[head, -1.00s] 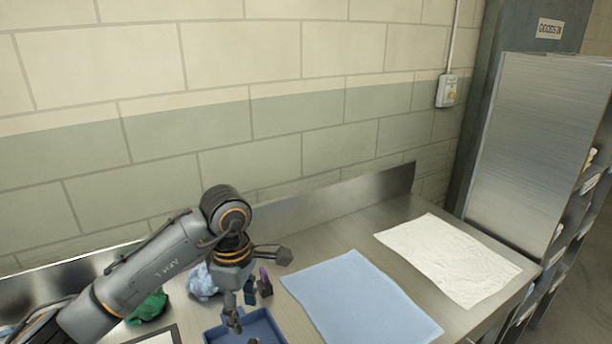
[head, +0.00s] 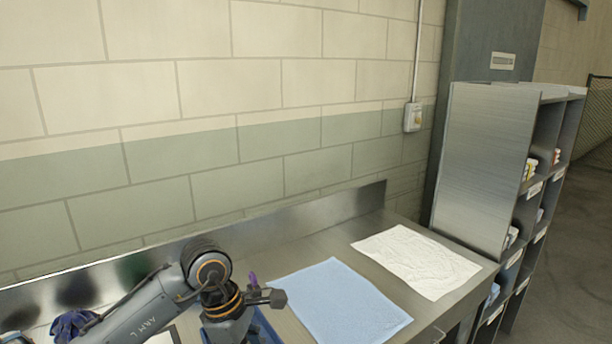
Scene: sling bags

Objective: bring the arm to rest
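My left arm comes in from the lower left in the head view. Its gripper (head: 246,308) is over the near part of the metal bench, close to the bottom edge of the picture. One finger is splayed out to the right with nothing against it; the other is hidden or cut off below. I see nothing held. My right gripper is not in view.
A blue tray (head: 268,330) is partly hidden behind the gripper, with a small purple-topped item (head: 253,279) beside it. A light blue mat (head: 340,303) and a white cloth (head: 415,260) lie flat to the right. A dark blue bag (head: 70,326) is at left. Shelves (head: 487,165) stand at right.

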